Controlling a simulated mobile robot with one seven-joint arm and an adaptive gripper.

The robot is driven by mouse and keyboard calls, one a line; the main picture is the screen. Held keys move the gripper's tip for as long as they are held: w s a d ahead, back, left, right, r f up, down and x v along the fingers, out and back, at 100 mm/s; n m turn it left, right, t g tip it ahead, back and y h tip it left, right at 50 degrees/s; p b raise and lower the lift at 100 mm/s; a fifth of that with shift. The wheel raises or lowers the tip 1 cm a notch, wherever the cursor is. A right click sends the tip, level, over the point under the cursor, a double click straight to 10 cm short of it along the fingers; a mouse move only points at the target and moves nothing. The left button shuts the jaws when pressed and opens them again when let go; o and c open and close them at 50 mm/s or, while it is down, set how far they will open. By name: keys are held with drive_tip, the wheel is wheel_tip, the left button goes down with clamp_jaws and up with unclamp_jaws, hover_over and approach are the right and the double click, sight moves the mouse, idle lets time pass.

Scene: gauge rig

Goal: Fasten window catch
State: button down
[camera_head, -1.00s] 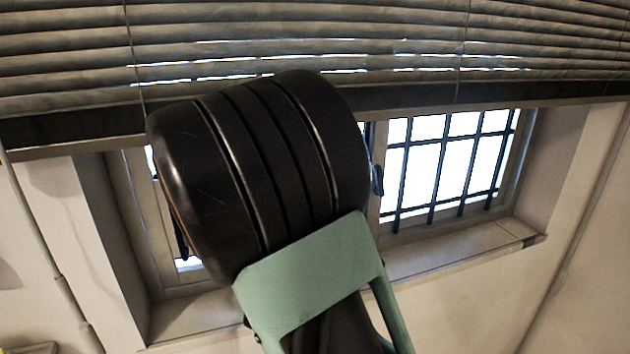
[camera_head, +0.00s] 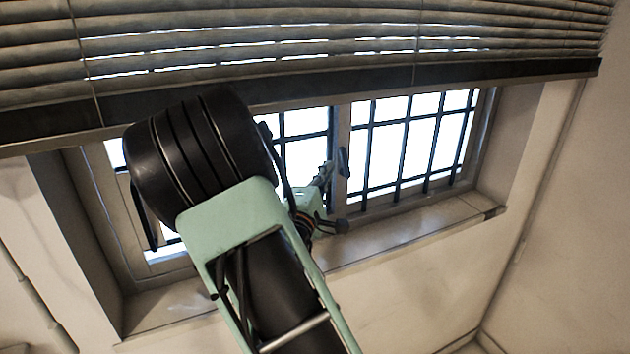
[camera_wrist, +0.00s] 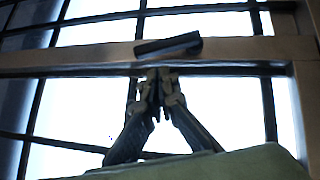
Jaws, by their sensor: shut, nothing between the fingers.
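The window catch (camera_head: 343,161) is a small dark handle on the light middle post of the window in the head view. My gripper (camera_head: 328,168) is just left of the catch in the head view. In the wrist view my gripper (camera_wrist: 155,77) has its dark fingertips together with nothing between them, just below the catch in the picture. A small gap shows there between tips and catch. Whether the catch is fastened, I cannot tell.
Slatted blinds (camera_head: 300,45) hang across the top of the window. Dark bars (camera_head: 402,150) stand behind the panes. The sill (camera_head: 410,225) runs below, with bare wall (camera_head: 400,285) under it. My dark arm covers part of the left pane.

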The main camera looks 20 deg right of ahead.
sight(342, 157)
drive_tip(key=shift+d+r, duration=0.15)
drive_tip(key=shift+d, duration=0.35)
drive_tip(key=shift+d+r, duration=0.15)
drive_tip(key=shift+d, duration=0.35)
drive_tip(key=r+m+p, duration=0.1)
drive_tip(key=p, duration=0.1)
drive_tip(key=shift+d+p, duration=0.2)
drive_tip(key=shift+p, duration=0.15)
drive_tip(key=shift+d+r+m+g+y+p, duration=0.25)
drive_tip(key=shift+m+g+y+p, duration=0.15)
drive_tip(key=shift+g+p, duration=0.3)
drive_tip(key=shift+d+p, duration=0.25)
drive_tip(key=shift+p, duration=0.1)
drive_tip(key=shift+f, duration=0.1)
